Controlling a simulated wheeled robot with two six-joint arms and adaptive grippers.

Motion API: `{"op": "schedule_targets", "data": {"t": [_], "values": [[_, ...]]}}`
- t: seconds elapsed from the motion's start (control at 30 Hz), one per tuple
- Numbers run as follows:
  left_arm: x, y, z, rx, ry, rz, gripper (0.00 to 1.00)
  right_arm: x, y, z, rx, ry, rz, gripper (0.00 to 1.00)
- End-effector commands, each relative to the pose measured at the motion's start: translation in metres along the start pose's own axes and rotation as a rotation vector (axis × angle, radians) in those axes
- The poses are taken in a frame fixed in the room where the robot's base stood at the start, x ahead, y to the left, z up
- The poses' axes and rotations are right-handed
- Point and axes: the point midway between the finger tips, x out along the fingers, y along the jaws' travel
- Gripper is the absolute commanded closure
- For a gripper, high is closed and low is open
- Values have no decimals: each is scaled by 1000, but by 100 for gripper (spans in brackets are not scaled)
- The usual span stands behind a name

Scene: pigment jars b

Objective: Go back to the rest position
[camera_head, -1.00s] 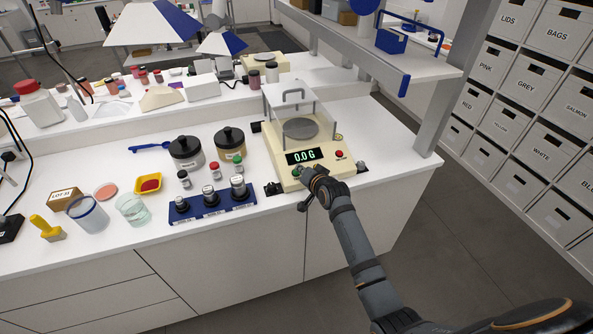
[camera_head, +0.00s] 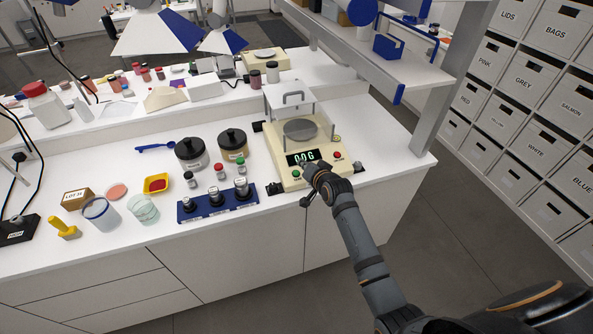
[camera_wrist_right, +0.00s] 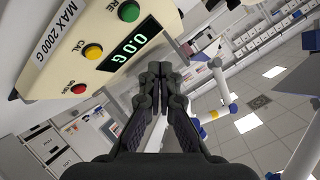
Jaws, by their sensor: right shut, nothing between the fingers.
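My right gripper (camera_head: 308,172) is at the front edge of the balance (camera_head: 290,180), close to its display and buttons. In the right wrist view the gripper (camera_wrist_right: 160,72) is shut and empty, with its fingertips together. The balance (camera_wrist_right: 95,35) fills the upper left there, with its display reading 0.0 G and red, yellow and green buttons beside the fingers. I cannot tell whether the fingertips touch it. My left gripper is not in view.
Left of the balance stand a blue rack (camera_head: 218,203) of metal weights, small vials, two dark-lidded jars (camera_head: 232,144), a yellow dish (camera_head: 156,184) and beakers (camera_head: 143,210). A shelf post (camera_head: 425,125) rises at the right. The floor in front is clear.

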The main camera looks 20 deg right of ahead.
Motion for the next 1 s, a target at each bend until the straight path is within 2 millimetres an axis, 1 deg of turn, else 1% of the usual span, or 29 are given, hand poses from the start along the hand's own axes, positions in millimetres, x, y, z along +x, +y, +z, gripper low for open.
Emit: {"op": "schedule_targets", "data": {"t": [0.47,0.57,0.67,0.7,0.77,0.8,0.9,1.0], "values": [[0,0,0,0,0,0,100,0,0,0,0,0,0,100],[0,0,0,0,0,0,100,-8,7,8,-28,-25,20,100],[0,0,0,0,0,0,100,-40,30,36,-143,-120,93,100],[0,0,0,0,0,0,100,-60,41,50,-207,-174,130,100],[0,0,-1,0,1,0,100,-90,57,68,-299,-256,184,100],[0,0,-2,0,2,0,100,-110,66,78,-352,-307,215,100],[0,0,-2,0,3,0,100,-152,82,96,-458,-413,273,100],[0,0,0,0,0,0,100,-188,93,107,-538,-502,316,100]]}}
